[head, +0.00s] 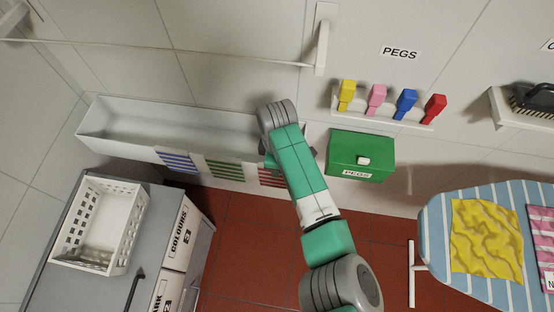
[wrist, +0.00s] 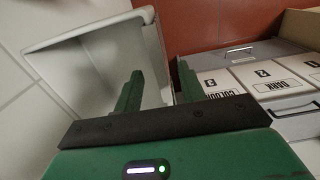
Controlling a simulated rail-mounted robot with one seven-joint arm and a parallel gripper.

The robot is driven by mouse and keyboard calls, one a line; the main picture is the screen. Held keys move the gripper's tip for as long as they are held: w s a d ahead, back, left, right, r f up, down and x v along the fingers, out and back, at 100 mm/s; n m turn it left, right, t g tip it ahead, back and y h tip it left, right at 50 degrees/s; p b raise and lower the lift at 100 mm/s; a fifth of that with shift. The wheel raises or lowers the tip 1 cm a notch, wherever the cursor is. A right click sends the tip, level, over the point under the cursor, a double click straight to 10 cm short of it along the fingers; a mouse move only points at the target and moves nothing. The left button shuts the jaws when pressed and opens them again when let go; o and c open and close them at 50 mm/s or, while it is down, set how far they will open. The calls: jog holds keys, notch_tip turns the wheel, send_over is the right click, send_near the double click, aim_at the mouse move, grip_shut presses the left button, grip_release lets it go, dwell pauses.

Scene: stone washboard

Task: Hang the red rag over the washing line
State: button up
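The washing line (head: 160,51) runs across the upper left of the head view between two white wall brackets, with nothing hanging on it. A red-striped patch (head: 271,178) shows on the front of the long pale trough (head: 120,138), partly behind my arm; I cannot tell whether it is the red rag. No other red cloth is clear. My gripper (wrist: 160,78) shows two green fingers standing apart, with nothing between them in the wrist view. It is over the trough's right end; in the head view my arm mostly hides it.
Blue-striped (head: 178,162) and green-striped (head: 225,170) patches are also on the trough front. A white basket (head: 98,225) stands on a grey unit. A green peg box (head: 361,155) and a peg shelf (head: 382,118) are to the right. A yellow cloth (head: 486,240) lies on the ironing board (head: 434,225).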

jog(key=shift+f+b, duration=1.25)
jog(key=shift+f, duration=1.3)
jog(key=shift+c, duration=0.2)
grip_shut()
jog(key=shift+r, duration=0.1)
jog(key=shift+r+p, duration=5.45)
jog(key=shift+r, duration=0.05)
jog(key=shift+s, duration=0.1)
